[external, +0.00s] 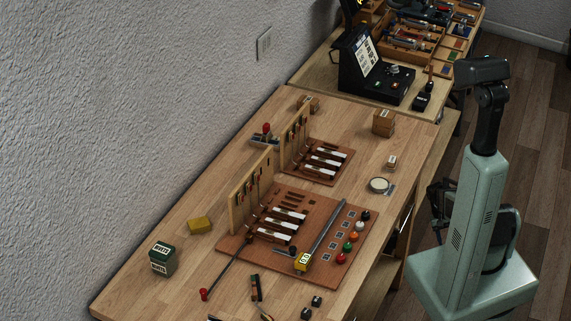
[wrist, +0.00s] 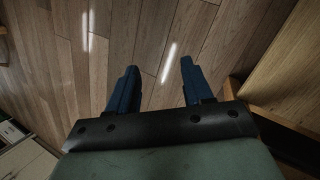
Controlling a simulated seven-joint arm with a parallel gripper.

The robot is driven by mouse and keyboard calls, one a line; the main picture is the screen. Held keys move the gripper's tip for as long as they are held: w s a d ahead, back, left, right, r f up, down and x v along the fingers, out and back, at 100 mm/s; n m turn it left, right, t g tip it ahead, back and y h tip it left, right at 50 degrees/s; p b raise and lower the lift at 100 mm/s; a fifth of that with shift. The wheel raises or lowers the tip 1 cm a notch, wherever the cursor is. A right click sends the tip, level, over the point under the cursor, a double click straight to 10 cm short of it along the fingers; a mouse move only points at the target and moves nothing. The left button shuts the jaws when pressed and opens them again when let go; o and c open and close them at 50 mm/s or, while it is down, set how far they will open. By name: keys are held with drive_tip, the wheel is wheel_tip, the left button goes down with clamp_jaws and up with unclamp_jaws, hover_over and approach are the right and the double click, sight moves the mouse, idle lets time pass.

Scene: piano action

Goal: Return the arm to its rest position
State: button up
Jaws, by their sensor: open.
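My gripper (wrist: 157,82) is open in the wrist view, its two dark blue fingers well apart. Nothing is between them; they point over the wooden floor (wrist: 150,25). In the external view my pale green arm (external: 474,220) stands upright at the right, beside the table's right side. I cannot clearly make out the fingers in that view; dark parts show behind and beside the arm.
The wooden workbench (external: 222,185) holds two brown boards with white-topped key parts, one at the front (external: 308,222). A black console (external: 368,72) stands at the back. A wooden edge (wrist: 270,112) is close right of my gripper in the wrist view. Floor (external: 525,165) is clear.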

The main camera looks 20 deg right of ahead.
drive_tip(key=s+a+f+n+g+y, duration=0.1)
drive_tip(key=s+a+f+n, duration=0.1)
drive_tip(key=s+a, duration=0.7)
drive_tip(key=s+a+f+n+g+y, duration=0.1)
drive_tip(key=s+a+f, duration=0.3)
drive_tip(key=s+a, duration=0.5)
drive_tip(key=s, duration=0.4)
drive_tip(key=shift+s+n, duration=0.35)
drive_tip(key=shift+n, duration=0.05)
drive_tip(key=shift+f, duration=0.1)
